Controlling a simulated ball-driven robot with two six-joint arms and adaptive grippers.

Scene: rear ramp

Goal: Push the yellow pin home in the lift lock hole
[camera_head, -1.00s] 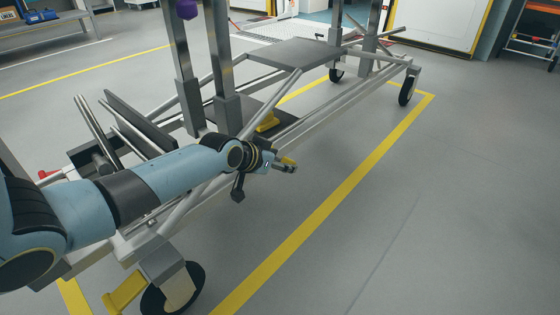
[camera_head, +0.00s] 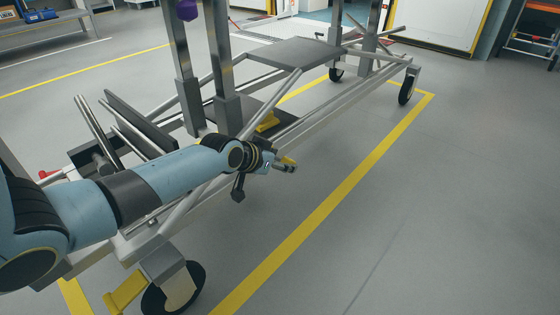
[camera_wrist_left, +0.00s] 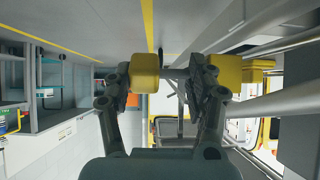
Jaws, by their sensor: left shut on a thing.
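My left gripper (camera_head: 288,166) is at the near side of the grey metal trolley frame (camera_head: 262,188), low over the floor. In the left wrist view the fingers (camera_wrist_left: 165,82) are shut on the pin, whose yellow block (camera_wrist_left: 144,73) shows by the left finger, with a grey bar running between the fingers. Another yellow piece shows by the right finger; I cannot tell if it belongs to the pin. I cannot make out the lock hole. My right gripper is not in view.
A yellow part (camera_head: 267,121) sits inside the frame behind the gripper. Upright posts (camera_head: 222,70) and slanted rails stand close to my left arm. Caster wheels (camera_head: 407,90) carry the frame. The floor right of the yellow line (camera_head: 330,204) is clear.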

